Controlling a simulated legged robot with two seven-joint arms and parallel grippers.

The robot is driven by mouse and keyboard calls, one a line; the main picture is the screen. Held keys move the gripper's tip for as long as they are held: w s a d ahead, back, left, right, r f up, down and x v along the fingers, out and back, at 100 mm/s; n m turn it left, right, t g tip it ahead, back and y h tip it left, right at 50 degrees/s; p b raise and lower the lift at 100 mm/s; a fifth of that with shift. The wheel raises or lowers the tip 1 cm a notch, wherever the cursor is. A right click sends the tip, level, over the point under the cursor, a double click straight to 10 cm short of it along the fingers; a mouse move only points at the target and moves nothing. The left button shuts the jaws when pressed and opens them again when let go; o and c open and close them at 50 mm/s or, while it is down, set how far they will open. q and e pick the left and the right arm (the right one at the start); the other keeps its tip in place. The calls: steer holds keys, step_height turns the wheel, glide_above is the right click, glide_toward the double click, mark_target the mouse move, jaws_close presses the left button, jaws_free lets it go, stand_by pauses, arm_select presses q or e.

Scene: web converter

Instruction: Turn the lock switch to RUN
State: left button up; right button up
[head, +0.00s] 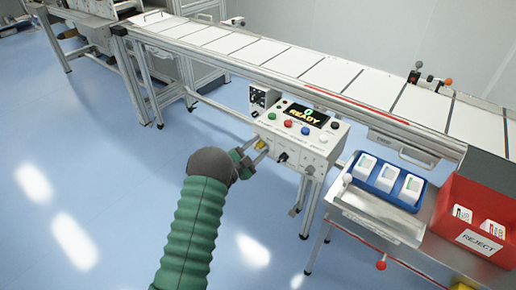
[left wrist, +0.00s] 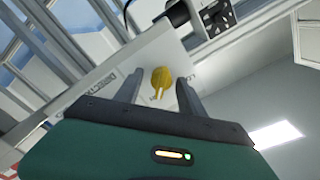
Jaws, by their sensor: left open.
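The white control box (head: 312,151) stands beside the conveyor, with a display reading READY on its top. A yellow knob (head: 261,145) is on its front face at the left. A black knob (head: 283,157) sits to the right of it. My left gripper (head: 255,152) is at the yellow knob. In the left wrist view the yellow knob (left wrist: 161,79) shows between the two spread fingers (left wrist: 158,92), with a gap on each side. My right gripper is not in view.
Coloured buttons (head: 288,123) are on the box top. A conveyor (head: 300,63) with white panels runs behind. A blue tray (head: 366,186) and a red REJECT bin (head: 450,221) stand to the right. The blue floor at the left is clear.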

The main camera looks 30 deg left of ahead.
arm_select(q)
steer(key=s+a+p, duration=0.1)
steer(key=s+p, duration=0.1)
steer(key=s, duration=1.4)
steer(key=shift+s+a, duration=0.2)
steer(key=shift+s, duration=0.2)
steer(key=shift+f, duration=0.1)
